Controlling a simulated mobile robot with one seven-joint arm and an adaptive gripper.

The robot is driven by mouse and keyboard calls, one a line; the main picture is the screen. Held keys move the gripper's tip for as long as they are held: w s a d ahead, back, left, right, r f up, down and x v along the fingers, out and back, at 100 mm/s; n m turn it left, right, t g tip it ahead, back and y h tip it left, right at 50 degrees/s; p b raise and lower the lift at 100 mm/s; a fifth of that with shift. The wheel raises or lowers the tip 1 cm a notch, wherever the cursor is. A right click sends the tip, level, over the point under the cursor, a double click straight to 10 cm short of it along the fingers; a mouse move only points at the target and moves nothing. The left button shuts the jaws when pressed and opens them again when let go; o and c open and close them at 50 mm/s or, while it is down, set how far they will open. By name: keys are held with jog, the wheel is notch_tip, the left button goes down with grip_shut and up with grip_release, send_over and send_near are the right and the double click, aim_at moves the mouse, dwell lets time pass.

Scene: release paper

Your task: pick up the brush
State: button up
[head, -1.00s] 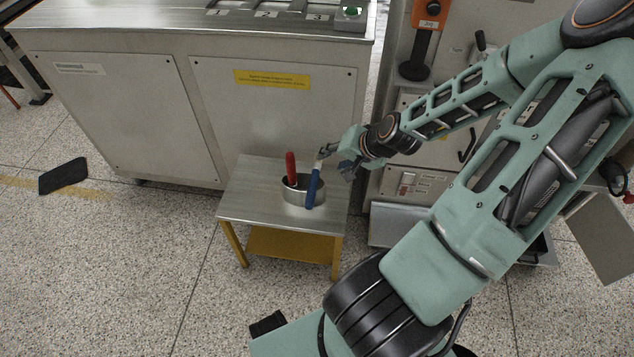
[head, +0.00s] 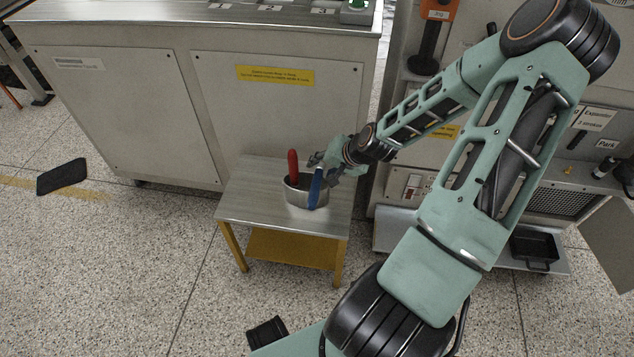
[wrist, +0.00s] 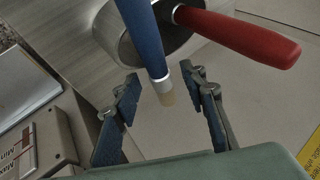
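A blue-handled tool with a silver ring and a pale tip, which looks like the brush (head: 315,188), leans upright in a round metal pot (head: 296,196). The brush also shows in the wrist view (wrist: 146,42), its pale tip pointing toward my gripper. My gripper (head: 323,163) is at the top end of the brush. In the wrist view my gripper (wrist: 160,78) is open, with one finger on each side of the ring and tip. Gaps show on both sides. In the head view the gripper partly hides the tip.
A red-handled tool (head: 293,168) stands in the same pot, close beside the brush. The pot is on a small metal-topped table (head: 250,205) with yellow legs. A grey cabinet (head: 270,120) stands behind, and a panelled machine (head: 408,185) is to the right.

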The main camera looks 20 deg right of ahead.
grip_shut()
jog(key=shift+r, duration=0.2)
